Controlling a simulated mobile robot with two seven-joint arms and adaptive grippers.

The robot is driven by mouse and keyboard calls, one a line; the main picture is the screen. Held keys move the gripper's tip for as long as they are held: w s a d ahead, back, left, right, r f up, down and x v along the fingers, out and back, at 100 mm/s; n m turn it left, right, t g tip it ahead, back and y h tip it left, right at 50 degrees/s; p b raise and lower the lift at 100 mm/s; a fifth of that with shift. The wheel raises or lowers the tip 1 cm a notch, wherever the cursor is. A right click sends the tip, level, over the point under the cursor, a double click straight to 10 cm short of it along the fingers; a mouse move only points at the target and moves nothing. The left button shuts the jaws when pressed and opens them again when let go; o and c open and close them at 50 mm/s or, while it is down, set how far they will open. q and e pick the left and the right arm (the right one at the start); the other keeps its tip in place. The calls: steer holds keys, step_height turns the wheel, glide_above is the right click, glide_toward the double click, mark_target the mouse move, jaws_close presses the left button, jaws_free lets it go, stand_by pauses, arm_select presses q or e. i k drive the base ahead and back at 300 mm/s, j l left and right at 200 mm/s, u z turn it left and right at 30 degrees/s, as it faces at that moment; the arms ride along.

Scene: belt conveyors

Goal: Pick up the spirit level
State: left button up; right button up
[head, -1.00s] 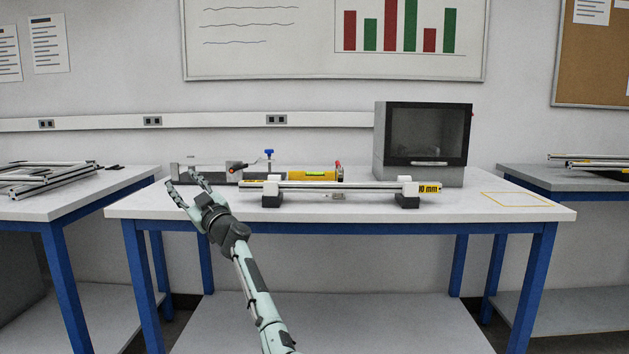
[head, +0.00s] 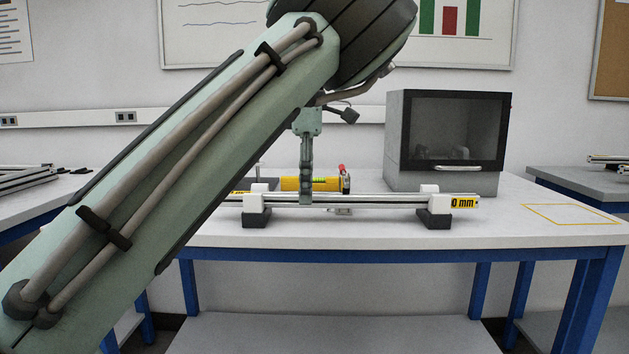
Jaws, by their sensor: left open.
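The spirit level (head: 328,185) is yellow with a green vial. It lies on the white table behind a long metal rail, near the middle of the head view. My left arm crosses the view from lower left and hides the left part of the table. My left gripper (head: 306,198) points down, seen edge-on, and its finger overlaps the level and the rail in the picture. It is open. I cannot tell whether it touches the level or how deep it stands. My right gripper is not in view.
The metal rail (head: 385,201) rests on two black-and-white supports (head: 433,214) along the table front. A grey box with a dark window (head: 447,137) stands behind at right. The white tabletop (head: 510,228) is clear at right, with a yellow outlined area (head: 570,214).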

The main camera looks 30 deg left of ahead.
mark_target(287, 183)
steer(key=i+j, duration=0.9)
steer(key=i, duration=0.1)
